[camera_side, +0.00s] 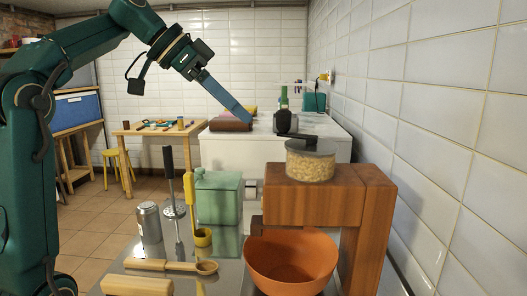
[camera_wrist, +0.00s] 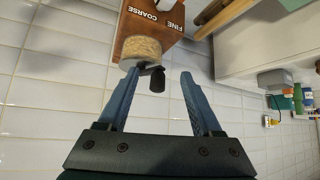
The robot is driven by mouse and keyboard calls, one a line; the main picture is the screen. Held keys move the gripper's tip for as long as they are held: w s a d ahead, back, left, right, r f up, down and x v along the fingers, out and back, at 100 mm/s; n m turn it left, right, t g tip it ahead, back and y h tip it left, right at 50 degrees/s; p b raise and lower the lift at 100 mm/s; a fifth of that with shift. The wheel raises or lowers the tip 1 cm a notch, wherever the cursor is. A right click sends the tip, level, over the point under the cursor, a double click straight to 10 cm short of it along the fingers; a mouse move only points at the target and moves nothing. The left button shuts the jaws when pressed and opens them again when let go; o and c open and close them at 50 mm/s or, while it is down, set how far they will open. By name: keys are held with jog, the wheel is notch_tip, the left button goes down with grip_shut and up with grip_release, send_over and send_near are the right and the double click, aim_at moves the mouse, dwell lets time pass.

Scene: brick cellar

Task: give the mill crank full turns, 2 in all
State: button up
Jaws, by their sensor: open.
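The wooden mill (camera_side: 325,200) stands at the right, with a clear hopper of pale grain (camera_side: 310,165) on top. Its dark crank arm (camera_side: 304,139) runs left from the hopper top to an upright black knob (camera_side: 285,122). My gripper (camera_side: 248,117) is open and empty, reaching down from the upper left, just left of the knob in the side view. In the wrist view the black knob (camera_wrist: 157,80) shows between the two blue fingers of my gripper (camera_wrist: 160,76), apparently touching neither. The mill there bears the words FINE and COARSE (camera_wrist: 170,20).
An orange bowl (camera_side: 290,262) sits in front of the mill. A tiled wall (camera_side: 440,130) is close on the right.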

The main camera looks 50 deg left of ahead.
jog(key=shift+s+a, duration=0.3)
jog(key=shift+s, duration=0.45)
jog(key=shift+s+a, duration=0.3)
jog(key=shift+s, duration=0.4)
jog(key=shift+s+a, duration=0.3)
jog(key=shift+s, duration=0.45)
